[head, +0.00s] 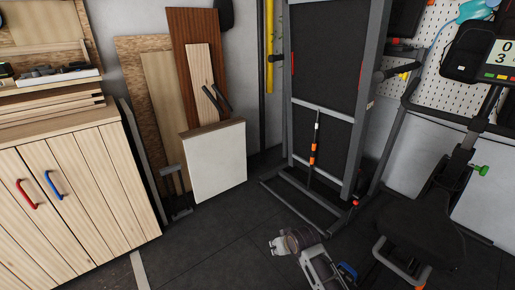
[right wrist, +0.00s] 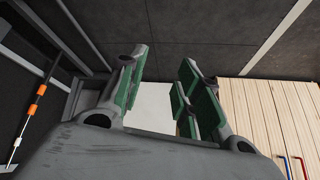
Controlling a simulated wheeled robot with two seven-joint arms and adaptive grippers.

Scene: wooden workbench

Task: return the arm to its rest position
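My right arm reaches in from the bottom of the head view. Its gripper (head: 280,244) hangs over the dark floor, in front of the folded treadmill and clear of everything around it. In the right wrist view the two green-padded fingers of the right gripper (right wrist: 164,75) stand apart with nothing held between them. The white board seen in the gap lies well beyond them. My left arm and gripper are not in view.
A wooden cabinet (head: 83,195) with red and blue handles stands at left. Boards and a white panel (head: 216,160) lean on the wall. A folded treadmill (head: 327,60) stands mid-back, an exercise bike (head: 425,215) at right. The floor (head: 215,235) left of my gripper is clear.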

